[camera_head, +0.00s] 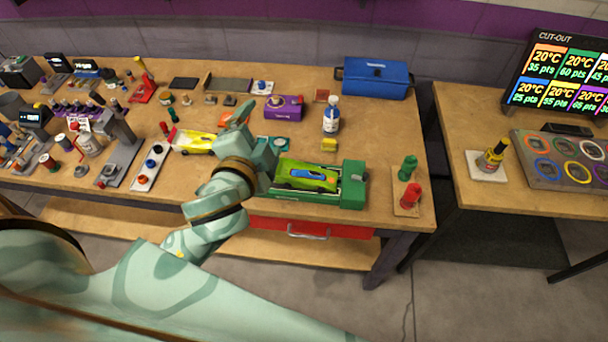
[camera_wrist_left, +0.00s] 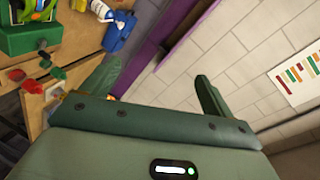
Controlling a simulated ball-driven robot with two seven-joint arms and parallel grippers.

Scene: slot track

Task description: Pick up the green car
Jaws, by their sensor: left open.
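The green car (camera_head: 306,174) is lime green with a blue canopy. It rests in a dark green holder (camera_head: 353,186) near the front edge of the workbench, at centre right in the head view. The holder also shows at the upper left of the left wrist view (camera_wrist_left: 20,40). My left gripper (camera_head: 254,128) is just left of and behind the car, apart from it. In the left wrist view its two fingers (camera_wrist_left: 155,84) are spread with nothing between them. My right gripper is not in view.
A yellow car (camera_head: 195,142) sits left of my gripper. Behind are a purple box (camera_head: 284,107), a spray bottle (camera_head: 331,116) and a blue toolbox (camera_head: 376,78). Red and green pegs stand on a small board (camera_head: 406,205) to the right. Several tools crowd the left bench.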

